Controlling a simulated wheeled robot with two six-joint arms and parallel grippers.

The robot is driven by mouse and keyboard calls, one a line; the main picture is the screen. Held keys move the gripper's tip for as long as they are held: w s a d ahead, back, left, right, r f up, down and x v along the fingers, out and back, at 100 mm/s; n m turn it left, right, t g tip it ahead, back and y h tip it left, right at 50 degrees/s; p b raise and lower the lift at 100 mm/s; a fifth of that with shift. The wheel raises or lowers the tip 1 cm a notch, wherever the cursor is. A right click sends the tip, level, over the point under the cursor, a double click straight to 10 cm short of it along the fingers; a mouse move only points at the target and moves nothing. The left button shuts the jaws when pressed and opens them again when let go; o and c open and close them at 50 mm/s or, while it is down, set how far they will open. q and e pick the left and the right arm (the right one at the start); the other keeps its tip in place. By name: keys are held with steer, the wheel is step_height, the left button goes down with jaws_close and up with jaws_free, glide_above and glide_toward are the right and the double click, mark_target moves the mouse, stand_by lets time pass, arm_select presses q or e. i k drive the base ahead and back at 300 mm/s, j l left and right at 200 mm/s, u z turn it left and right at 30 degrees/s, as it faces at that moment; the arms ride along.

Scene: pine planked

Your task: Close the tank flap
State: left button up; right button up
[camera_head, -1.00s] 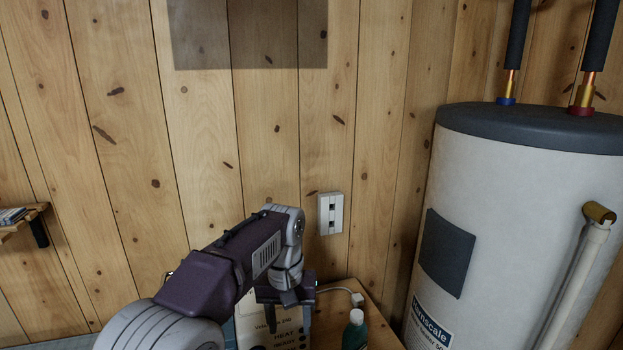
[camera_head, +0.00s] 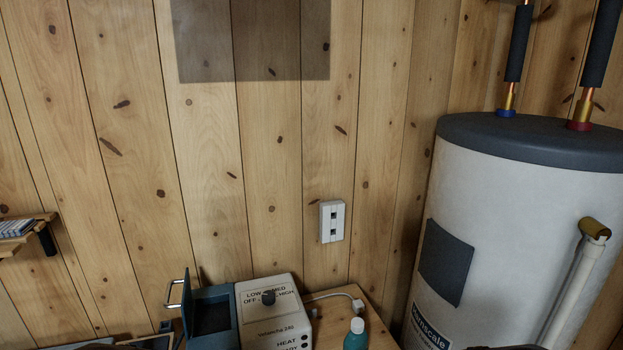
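A blue-grey tank (camera_head: 213,320) with a dark open top stands at the bottom of the head view, joined to or against the left side of a white control box (camera_head: 272,312). The control box has a dark knob and printed heat settings. The tank's flap (camera_head: 187,300) stands raised, about upright, along the left side of the opening. A metal handle loop (camera_head: 174,293) sticks out to the left of the flap. The lower part of the tank is cut off by the frame. Neither gripper can be made out in this view.
A teal bottle (camera_head: 356,335) with a pale cap stands right of the control box on a wooden surface (camera_head: 378,328). A white cord runs behind it. A large white water heater (camera_head: 478,200) fills the right side. A wall socket (camera_head: 332,221) is above.

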mark_target(186, 301)
steer(key=k+j, duration=0.1)
steer(key=j, duration=0.65)
steer(key=j+u, duration=0.15)
steer(key=j, duration=0.55)
steer(key=k, duration=0.05)
